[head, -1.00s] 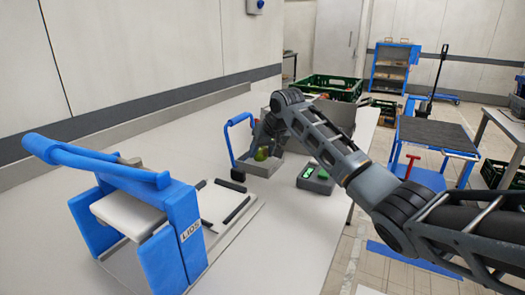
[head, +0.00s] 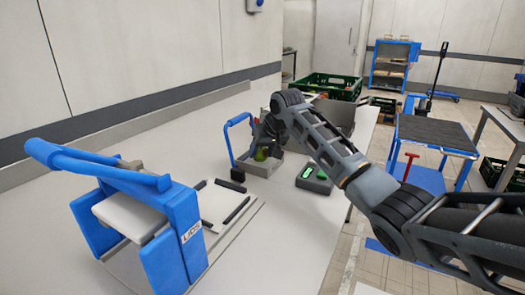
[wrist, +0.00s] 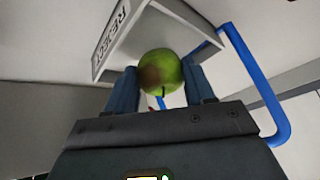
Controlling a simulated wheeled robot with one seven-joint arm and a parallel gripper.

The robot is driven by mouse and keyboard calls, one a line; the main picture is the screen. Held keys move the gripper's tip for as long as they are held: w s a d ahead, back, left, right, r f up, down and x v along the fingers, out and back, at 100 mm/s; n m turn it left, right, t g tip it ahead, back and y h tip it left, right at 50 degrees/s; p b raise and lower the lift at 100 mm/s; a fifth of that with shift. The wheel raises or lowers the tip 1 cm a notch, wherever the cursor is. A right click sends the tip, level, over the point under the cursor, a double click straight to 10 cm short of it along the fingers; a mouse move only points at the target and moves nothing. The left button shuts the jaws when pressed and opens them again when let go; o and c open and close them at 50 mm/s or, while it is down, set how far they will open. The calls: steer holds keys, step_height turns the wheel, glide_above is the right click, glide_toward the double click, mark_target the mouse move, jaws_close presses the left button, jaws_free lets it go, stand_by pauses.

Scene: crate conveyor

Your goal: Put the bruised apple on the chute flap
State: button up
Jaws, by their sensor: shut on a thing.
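The bruised apple (wrist: 160,70) is green with a brown patch on its left side in the wrist view. My gripper (wrist: 160,85) is shut on it, one blue-grey finger on each side. The chute flap (wrist: 125,50), a grey tray marked REJECT, is right behind the apple in the wrist view. In the head view the apple (head: 261,154) shows small and partly hidden by my gripper, over the grey tray (head: 262,170). I cannot tell whether the apple touches the tray.
A blue bar handle (head: 230,140) rises at the tray's left. A grey box with a green display (head: 314,180) stands to its right. A blue lidding press (head: 170,225) fills the near left of the pale bench (head: 270,230). A green crate (head: 332,84) is behind.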

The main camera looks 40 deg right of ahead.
steer(key=o, duration=1.1)
steer(key=shift+r, duration=0.1)
steer(key=shift+r+p, duration=3.35)
steer(key=shift+r, duration=0.15)
steer(key=shift+f, duration=0.1)
